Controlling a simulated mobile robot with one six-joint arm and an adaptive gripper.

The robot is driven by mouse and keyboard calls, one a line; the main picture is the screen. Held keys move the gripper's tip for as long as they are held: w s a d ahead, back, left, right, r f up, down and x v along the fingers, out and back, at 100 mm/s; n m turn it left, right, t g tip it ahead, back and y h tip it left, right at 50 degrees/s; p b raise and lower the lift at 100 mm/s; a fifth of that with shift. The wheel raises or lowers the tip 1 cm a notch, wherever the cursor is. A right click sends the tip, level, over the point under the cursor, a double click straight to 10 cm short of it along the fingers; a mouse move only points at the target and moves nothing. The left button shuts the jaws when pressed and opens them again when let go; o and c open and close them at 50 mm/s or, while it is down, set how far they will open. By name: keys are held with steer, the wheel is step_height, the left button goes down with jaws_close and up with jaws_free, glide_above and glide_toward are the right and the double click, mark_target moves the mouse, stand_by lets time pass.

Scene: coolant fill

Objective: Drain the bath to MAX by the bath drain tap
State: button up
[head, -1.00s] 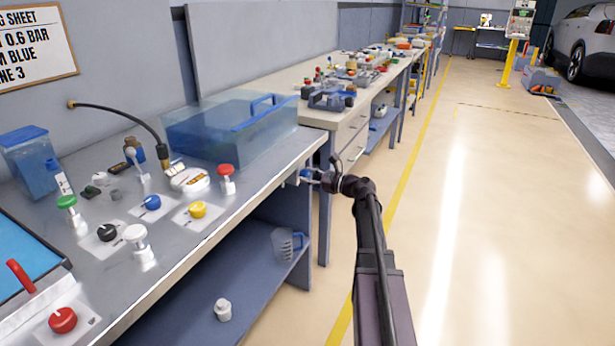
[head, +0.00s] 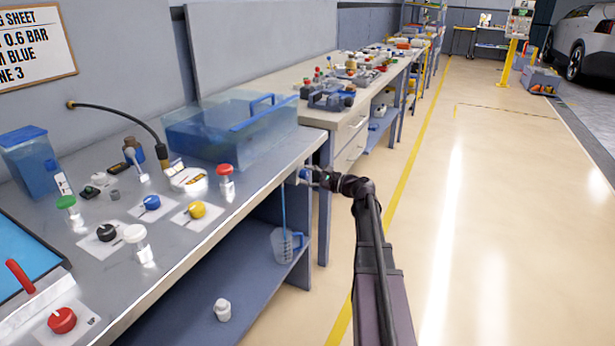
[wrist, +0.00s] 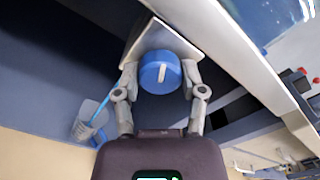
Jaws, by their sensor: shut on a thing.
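The bath (head: 238,128) is a clear tank holding blue liquid on the bench near its right end. A blue lid or handle shows on its top. The bath drain tap (wrist: 160,73) has a round blue knob with a white mark, on a pale plate at the bench end. My gripper (wrist: 159,71) is shut on this knob, a finger on each side. In the head view the gripper and arm partly hide the tap. A thin blue stream (head: 283,205) runs down into a clear measuring jug (head: 284,246) on the lower shelf. The MAX mark cannot be made out.
The bench top carries coloured knobs, including a yellow knob (head: 197,209) and a red knob (head: 62,319). A white-capped bottle (head: 222,309) stands on the lower shelf. The floor to the right of my arm is clear.

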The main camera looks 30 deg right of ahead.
steer(key=shift+a, duration=0.15)
steer(key=o, duration=1.1)
steer(key=shift+o, duration=0.2)
steer(key=shift+s, duration=0.1)
steer(key=v, duration=1.2)
